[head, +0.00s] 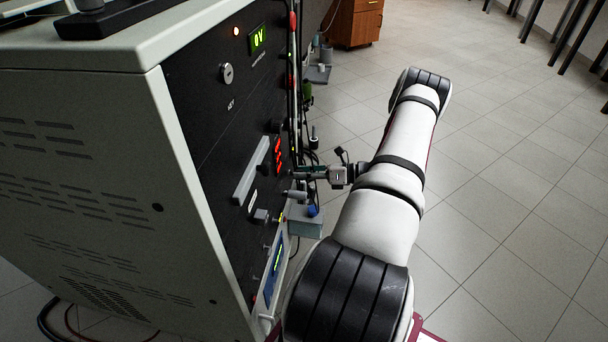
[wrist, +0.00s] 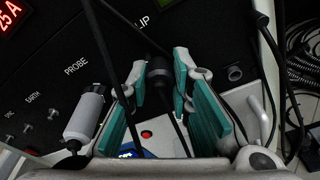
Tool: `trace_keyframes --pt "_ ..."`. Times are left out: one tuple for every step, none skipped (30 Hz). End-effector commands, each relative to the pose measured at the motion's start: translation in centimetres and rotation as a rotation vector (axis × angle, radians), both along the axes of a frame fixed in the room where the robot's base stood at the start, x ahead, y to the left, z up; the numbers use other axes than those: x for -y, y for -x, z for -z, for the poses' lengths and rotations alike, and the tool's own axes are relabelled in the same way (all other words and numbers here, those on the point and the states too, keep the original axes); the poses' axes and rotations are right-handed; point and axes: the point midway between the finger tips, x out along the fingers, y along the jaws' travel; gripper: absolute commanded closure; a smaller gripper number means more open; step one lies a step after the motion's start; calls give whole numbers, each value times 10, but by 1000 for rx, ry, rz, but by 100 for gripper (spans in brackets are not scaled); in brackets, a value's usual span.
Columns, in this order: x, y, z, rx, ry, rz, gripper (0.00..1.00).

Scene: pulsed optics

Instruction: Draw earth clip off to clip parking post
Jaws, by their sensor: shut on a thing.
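My gripper (head: 306,173) reaches left to the dark front panel of the cabinet in the head view. In the wrist view my gripper (wrist: 160,76) has its teal-padded fingers on either side of a dark clip-like piece (wrist: 157,68), and it is shut on this piece. A black cable runs down from it between the fingers. I take it for the earth clip; its jaws and whether it touches the panel are hard to tell. A dark round stub (wrist: 235,73) stands right of the right fingertip, near a label ending in "LIP"; it may be the parking post.
A grey cylindrical probe (wrist: 85,114) hangs left of my fingers, under the "PROBE" label. Small metal knobs (wrist: 53,114) are at its left. Black cables cross the panel, and more are coiled at the right. A grey box (head: 305,222) juts out below my gripper. Open floor lies right.

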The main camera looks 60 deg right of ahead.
Motion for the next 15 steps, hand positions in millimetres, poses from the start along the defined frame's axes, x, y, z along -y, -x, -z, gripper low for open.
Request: trace_keyframes --pt "0 0 1 -2 0 0 76" --pt "0 0 1 -2 0 0 69" --pt "0 0 1 -2 0 0 60" --pt "0 0 1 -2 0 0 57" --pt "0 0 1 -2 0 0 57" --pt "0 0 1 -1 1 0 57" --pt "0 0 0 -1 1 0 57" --pt "0 0 0 -1 1 0 57" --pt "0 0 0 -1 1 0 57" --pt "0 0 0 -1 1 0 57" --pt "0 0 0 -1 1 0 57" --pt "0 0 0 -1 1 0 57" --pt "1 1 0 -1 1 0 57" --pt "1 2 0 -1 1 0 57" --pt "2 4 0 -2 1 1 57"
